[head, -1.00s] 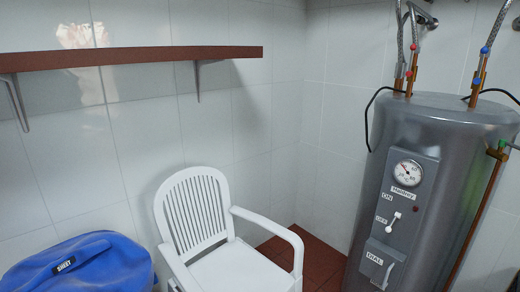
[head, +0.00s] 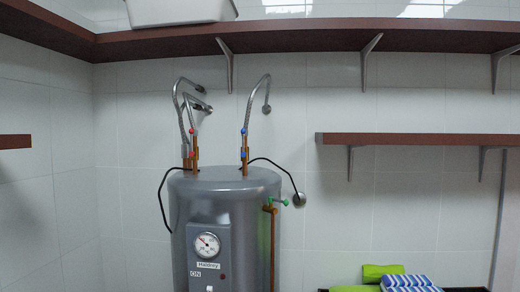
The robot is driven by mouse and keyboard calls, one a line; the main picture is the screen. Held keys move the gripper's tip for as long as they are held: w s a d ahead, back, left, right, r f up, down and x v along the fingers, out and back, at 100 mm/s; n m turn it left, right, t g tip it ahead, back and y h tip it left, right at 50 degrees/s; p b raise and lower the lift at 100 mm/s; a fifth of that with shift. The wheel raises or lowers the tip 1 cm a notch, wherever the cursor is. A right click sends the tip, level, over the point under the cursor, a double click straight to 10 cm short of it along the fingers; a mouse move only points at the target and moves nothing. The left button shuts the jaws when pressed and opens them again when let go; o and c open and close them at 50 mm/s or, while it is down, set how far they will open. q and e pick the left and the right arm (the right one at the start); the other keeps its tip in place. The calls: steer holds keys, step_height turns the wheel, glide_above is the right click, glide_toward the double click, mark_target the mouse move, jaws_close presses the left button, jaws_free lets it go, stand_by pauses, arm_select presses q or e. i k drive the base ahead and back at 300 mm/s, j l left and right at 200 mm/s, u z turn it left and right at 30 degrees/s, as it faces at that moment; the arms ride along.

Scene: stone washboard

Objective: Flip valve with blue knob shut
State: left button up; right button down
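A valve with a blue knob (head: 244,130) sits on the copper pipe rising from the top right of the grey boiler (head: 228,215). A second blue spot (head: 244,154) shows lower on the same pipe. A braided hose (head: 257,95) curves from above the valve to the wall. The knob is too small to tell its exact position. Neither of my grippers is in view.
Red-knobbed valves (head: 193,132) stand on the boiler's left pipes. A green-handled tap (head: 284,202) is at its right. Brown shelves (head: 300,38) run above and at right (head: 420,139). Green and blue striped cloths (head: 407,281) lie at bottom right.

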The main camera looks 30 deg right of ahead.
mark_target(243, 154)
steer(key=z, duration=0.95)
